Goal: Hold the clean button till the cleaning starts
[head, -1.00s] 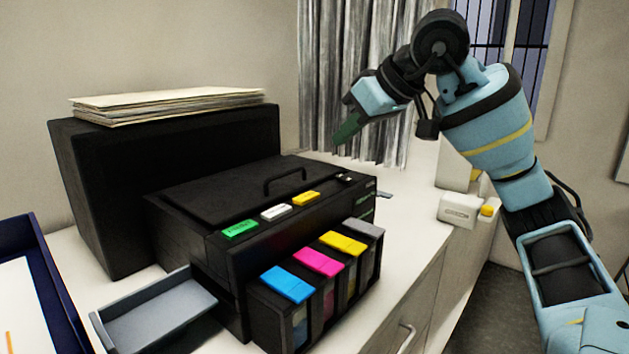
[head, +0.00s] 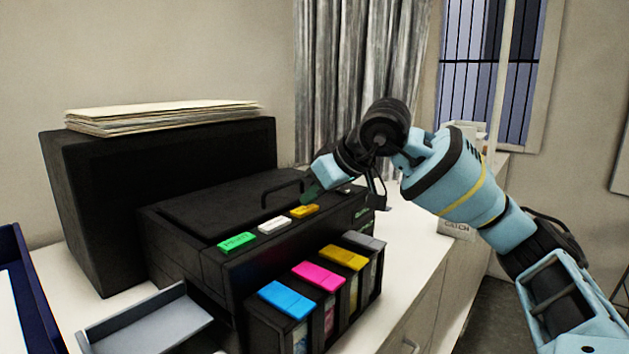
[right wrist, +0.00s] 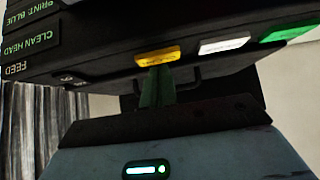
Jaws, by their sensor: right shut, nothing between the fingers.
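The black printer (head: 215,205) stands on the white cabinet top, with a green button (head: 237,242), a white button (head: 274,224) and a yellow button (head: 305,211) along its front edge. The yellow button also shows in the right wrist view (right wrist: 157,56); its small lettering is hard to read. A side label there reads "CLEAN HEAD" (right wrist: 30,42). My right gripper (head: 306,197) is shut and empty, its green fingertips right at the yellow button; they also show in the right wrist view (right wrist: 157,78). I cannot tell whether they touch it. My left gripper is not in view.
Blue, magenta, yellow and grey cartridge tops (head: 318,276) line the printer's front. A grey tray (head: 145,325) sticks out at the lower left. A black box (head: 85,200) with papers (head: 160,115) stands behind. A small white box (head: 456,228) lies to the right.

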